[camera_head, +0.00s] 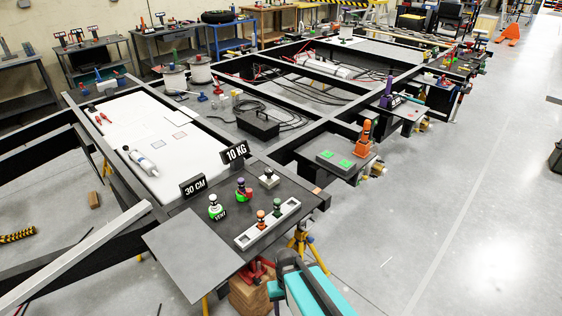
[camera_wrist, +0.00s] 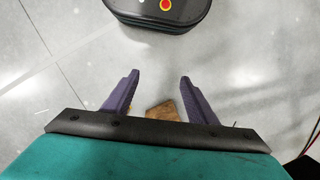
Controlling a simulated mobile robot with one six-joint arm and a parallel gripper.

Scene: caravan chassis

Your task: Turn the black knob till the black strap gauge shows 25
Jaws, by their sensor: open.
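My gripper (camera_wrist: 158,85) shows in the wrist view as two purple fingers, spread apart with nothing between them at their tips. Grey floor lies beyond them. In the head view my teal arm is at the bottom, in front of the dark table plate (camera_head: 290,192). A small pale block with a dark top (camera_head: 268,178) sits on that plate; I cannot tell whether it bears the black knob. I cannot make out a black strap gauge or any reading in either view.
The plate also holds a white-and-green item (camera_head: 215,207), a purple-topped item (camera_head: 242,190) and a light rail (camera_head: 268,224) with two coloured knobs. Grey floor (camera_head: 450,230) is clear to the right.

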